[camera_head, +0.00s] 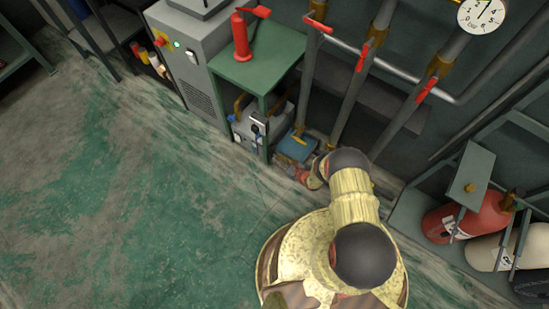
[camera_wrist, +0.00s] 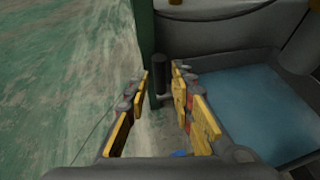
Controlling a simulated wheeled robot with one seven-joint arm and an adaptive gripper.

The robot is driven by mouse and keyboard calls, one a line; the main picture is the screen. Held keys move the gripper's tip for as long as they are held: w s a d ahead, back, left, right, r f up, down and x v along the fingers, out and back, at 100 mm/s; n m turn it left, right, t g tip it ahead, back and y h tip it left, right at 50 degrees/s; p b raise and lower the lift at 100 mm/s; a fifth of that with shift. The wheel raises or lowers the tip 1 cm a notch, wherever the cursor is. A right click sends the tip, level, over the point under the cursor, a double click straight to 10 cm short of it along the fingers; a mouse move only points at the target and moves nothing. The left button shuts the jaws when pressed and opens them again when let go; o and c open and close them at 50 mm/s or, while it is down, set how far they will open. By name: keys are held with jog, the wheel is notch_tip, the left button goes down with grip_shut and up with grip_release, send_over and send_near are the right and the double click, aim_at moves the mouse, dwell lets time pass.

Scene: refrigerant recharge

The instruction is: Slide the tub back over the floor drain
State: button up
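The tub (camera_head: 296,148), a small container with blue contents, stands on the floor beneath the pipes, just right of the green table. It fills the right side of the wrist view, where its grey rim (camera_wrist: 262,62) surrounds the blue surface. My gripper (camera_head: 301,174) is low at the tub's near side in the head view. In the wrist view my gripper (camera_wrist: 160,105) is open, with yellow pads apart. Its right finger overlaps the tub's left edge; its left finger is over the floor. Whether it touches the tub cannot be told. No floor drain can be made out.
A green table leg (camera_wrist: 145,45) and a short dark post (camera_wrist: 160,72) stand just ahead of my fingers. The green table (camera_head: 258,62) carries a red object. Vertical pipes (camera_head: 356,85) rise behind the tub. A rack with cylinders (camera_head: 478,215) is at right. Floor at left is clear.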

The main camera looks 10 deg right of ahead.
jog(key=shift+b+x, duration=0.45)
jog(key=shift+x, duration=1.2)
jog(key=shift+c, duration=0.7)
grip_shut()
